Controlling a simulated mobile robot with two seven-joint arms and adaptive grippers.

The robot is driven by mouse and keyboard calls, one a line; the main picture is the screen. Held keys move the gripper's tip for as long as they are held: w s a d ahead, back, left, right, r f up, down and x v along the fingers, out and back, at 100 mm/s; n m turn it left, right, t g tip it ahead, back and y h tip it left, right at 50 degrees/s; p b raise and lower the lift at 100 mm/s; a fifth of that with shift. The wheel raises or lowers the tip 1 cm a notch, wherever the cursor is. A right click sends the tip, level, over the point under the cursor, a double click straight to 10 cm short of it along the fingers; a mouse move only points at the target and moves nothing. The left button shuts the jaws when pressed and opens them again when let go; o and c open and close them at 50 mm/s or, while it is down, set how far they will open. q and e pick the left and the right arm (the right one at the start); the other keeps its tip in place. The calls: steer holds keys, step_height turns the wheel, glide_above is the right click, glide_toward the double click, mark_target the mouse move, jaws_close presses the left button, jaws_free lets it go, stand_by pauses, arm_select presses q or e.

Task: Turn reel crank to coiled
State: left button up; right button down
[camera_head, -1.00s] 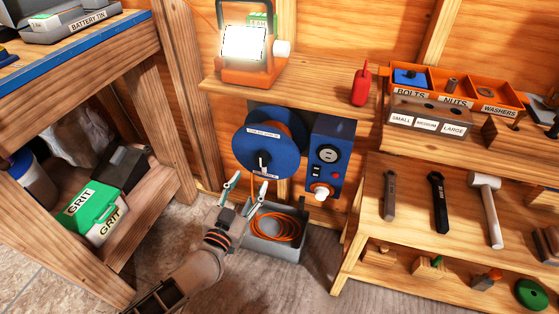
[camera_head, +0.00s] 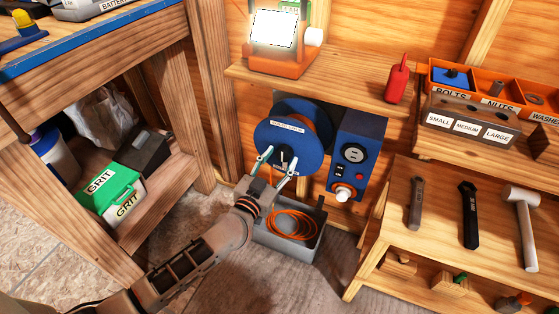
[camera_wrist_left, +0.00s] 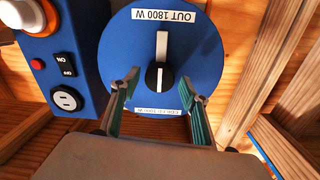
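The blue cord reel (camera_head: 265,133) is mounted below the wooden shelf, and its face fills the middle of the left wrist view (camera_wrist_left: 195,55). At its centre is a black crank knob (camera_wrist_left: 160,77) with a white pointer bar, which points to the "OUT 1800 W" label (camera_wrist_left: 168,15). A second label (camera_wrist_left: 158,111), upside down in the left wrist view, is on the opposite side and hard to read. My left gripper (camera_head: 277,161) is open in front of the reel, its fingers (camera_wrist_left: 157,80) appearing either side of the knob. Contact with the knob cannot be told. My right gripper is out of view.
A blue power box (camera_head: 357,140) with socket and switch adjoins the reel. A grey bin (camera_head: 308,247) with orange cord (camera_head: 290,224) stands below. A lit work lamp (camera_head: 278,62) sits on the shelf (camera_head: 340,84) above. A tool bench (camera_head: 435,245) is at right.

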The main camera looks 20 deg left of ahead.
arm_select(q)
steer(key=c, duration=0.7)
